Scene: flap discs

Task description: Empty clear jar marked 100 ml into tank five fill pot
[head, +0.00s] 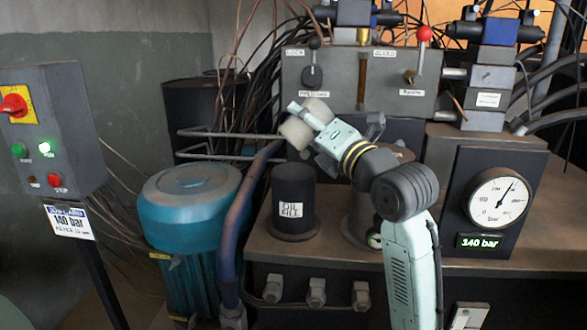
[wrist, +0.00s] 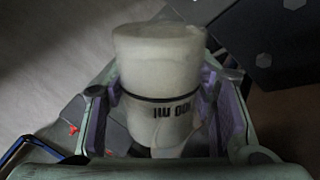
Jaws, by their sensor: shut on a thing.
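My gripper (head: 312,122) is shut on the jar (head: 295,132), a whitish, cloudy cylinder. In the head view the jar is tilted, above the dark fill pot (head: 293,207) and apart from it. The pot is an upright black cylinder labelled "OIL FILL" on the tank top; no number five is readable on it. In the wrist view the jar (wrist: 160,60) sits between both finger pads, with a dark band around it and an upside-down "100 ml" mark. I cannot tell how much is inside the jar. The pot's inside is hidden.
A bent pipe rail (head: 225,133) and a blue hose (head: 238,215) lie left of the pot, near a teal motor (head: 190,205). A valve panel (head: 360,80) stands behind. A gauge box (head: 500,205) reading 140 bar stands right. A control box (head: 48,130) is far left.

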